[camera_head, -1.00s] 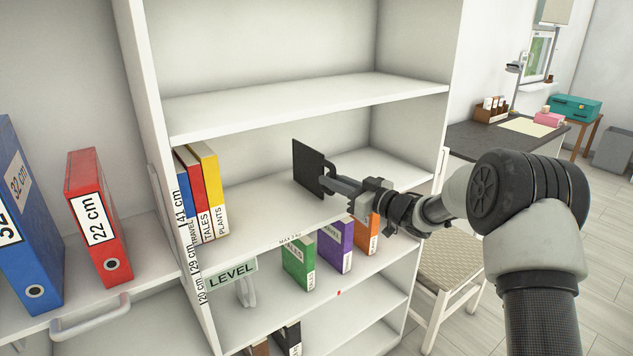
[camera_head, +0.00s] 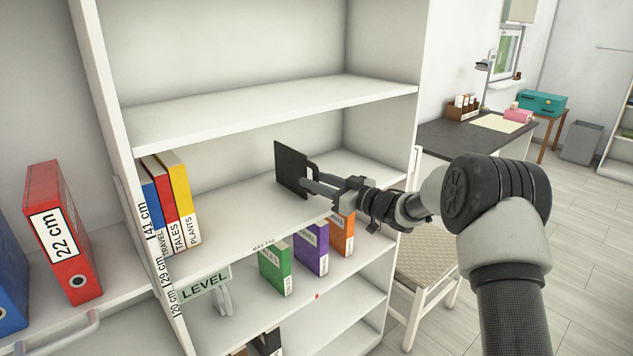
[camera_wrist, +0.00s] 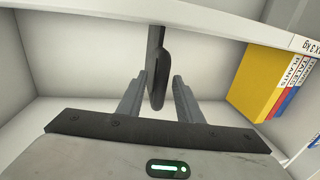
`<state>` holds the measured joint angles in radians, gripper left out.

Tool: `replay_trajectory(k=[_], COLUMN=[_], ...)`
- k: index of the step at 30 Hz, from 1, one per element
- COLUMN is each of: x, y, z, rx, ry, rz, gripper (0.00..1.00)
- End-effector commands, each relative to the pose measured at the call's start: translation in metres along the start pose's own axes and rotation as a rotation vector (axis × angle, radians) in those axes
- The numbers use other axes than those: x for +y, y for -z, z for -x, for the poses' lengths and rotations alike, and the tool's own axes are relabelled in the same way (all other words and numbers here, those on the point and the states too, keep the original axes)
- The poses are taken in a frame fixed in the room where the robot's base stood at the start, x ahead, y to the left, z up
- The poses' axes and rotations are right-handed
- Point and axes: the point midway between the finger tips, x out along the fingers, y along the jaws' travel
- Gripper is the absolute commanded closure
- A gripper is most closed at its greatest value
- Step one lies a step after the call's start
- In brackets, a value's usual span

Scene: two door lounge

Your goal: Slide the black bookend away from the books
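The black bookend (camera_head: 291,170) stands upright on the middle shelf, a wide gap to the right of the books. My gripper (camera_head: 312,188) is at its right side. In the wrist view, the dark upright part of the bookend (camera_wrist: 157,75) lies between the two fingers of my gripper (camera_wrist: 160,85). The fingers are apart, with a gap showing beside this part; I cannot tell whether either touches it. The blue, red and yellow books (camera_head: 171,205) stand upright at the shelf's left end; they also show at the right in the wrist view (camera_wrist: 262,85).
The bookcase's right side panel (camera_head: 412,130) stands beyond the bookend, with bare shelf between. A shelf above (camera_head: 280,110) limits the height. Green, purple and orange books (camera_head: 275,268) stand on the shelf below. A chair (camera_head: 425,262) and desk (camera_head: 465,138) are at the right.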

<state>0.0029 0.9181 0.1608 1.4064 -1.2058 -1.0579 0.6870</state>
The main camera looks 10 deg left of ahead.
Motion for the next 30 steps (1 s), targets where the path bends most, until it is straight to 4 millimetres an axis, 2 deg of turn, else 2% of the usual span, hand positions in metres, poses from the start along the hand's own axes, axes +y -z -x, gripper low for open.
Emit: replay_trajectory(k=[5, 8, 11, 24, 30], x=[0.0, 0.0, 0.001, 0.001, 0.001], y=[0.001, 0.001, 0.002, 0.001, 0.0], z=[0.002, 0.011, 0.028, 0.133, 0.164], rx=[0.0, 0.0, 0.0, 0.0, -0.001], ry=[0.001, 0.001, -0.002, -0.003, -0.002], rz=[0.0, 0.0, -0.001, 0.0, 0.0], gripper=[0.68, 0.68, 0.68, 0.68, 0.68])
